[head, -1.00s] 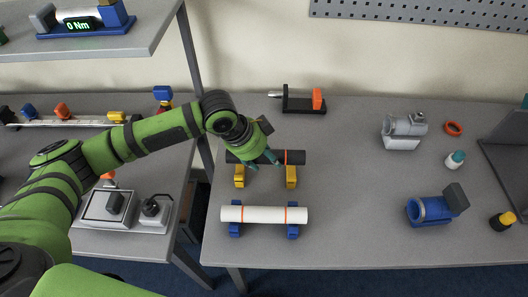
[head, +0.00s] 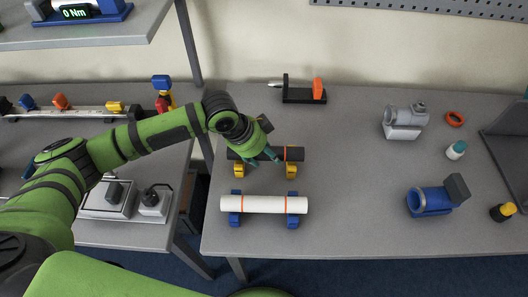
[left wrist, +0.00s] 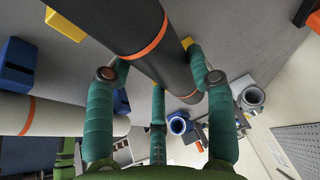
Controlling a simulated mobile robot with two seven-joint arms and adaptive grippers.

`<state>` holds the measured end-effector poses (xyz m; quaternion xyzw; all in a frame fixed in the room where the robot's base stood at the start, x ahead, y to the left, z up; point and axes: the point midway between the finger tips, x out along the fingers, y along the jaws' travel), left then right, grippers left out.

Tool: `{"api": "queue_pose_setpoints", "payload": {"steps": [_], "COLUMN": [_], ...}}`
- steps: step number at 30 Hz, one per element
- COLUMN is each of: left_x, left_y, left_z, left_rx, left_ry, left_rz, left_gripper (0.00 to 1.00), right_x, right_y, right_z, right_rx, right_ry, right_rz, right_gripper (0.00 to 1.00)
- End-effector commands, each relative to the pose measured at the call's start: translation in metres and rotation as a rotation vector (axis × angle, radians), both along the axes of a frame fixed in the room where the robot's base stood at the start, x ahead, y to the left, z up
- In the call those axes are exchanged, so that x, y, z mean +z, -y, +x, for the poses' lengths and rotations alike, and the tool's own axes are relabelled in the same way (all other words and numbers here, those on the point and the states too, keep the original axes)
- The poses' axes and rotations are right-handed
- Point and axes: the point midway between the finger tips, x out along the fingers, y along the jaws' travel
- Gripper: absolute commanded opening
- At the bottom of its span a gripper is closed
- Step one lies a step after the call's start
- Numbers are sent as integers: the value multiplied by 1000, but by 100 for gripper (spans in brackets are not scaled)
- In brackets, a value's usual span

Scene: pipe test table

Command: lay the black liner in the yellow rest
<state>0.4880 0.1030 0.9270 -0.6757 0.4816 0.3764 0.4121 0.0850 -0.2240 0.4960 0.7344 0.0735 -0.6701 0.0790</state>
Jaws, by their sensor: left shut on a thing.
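The black liner (head: 240,155), a dark tube with an orange band near its right end, lies level across the yellow rest. The yellow rest is two blocks, left (head: 238,171) and right (head: 292,171), partly covered by the liner. My left gripper (head: 264,159) is shut on the liner near its middle, from above. In the left wrist view the liner (left wrist: 112,22) runs between the fingers of my gripper (left wrist: 160,80), and a yellow block (left wrist: 65,25) shows beside it. I cannot tell whether the liner touches the blocks. My right gripper is out of view.
A white pipe (head: 262,205) with orange bands lies on blue rests (head: 235,221) just in front. A black fixture with an orange end (head: 304,95) stands behind. Grey (head: 403,123) and blue (head: 430,201) fittings stand right. The table between is clear.

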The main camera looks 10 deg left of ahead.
Motion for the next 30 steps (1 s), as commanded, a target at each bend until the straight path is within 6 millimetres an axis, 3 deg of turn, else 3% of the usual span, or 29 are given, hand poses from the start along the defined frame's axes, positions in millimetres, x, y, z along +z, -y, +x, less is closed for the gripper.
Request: {"api": "queue_pose_setpoints", "payload": {"steps": [17,18,19,30], "left_x": [-8,-7,-7,-7], "left_y": [0,0,0,0], "left_z": [0,0,0,0], "left_rx": [0,-1,-1,0], "left_ry": [1,1,1,0], "left_rz": [-1,-1,-1,0], "left_gripper": [20,70,82,82], "right_x": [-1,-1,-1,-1], "right_y": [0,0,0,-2], "right_z": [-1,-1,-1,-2], "right_rx": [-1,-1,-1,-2], "right_ry": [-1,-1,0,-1], "right_rz": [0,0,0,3], "right_gripper": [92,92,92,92]}}
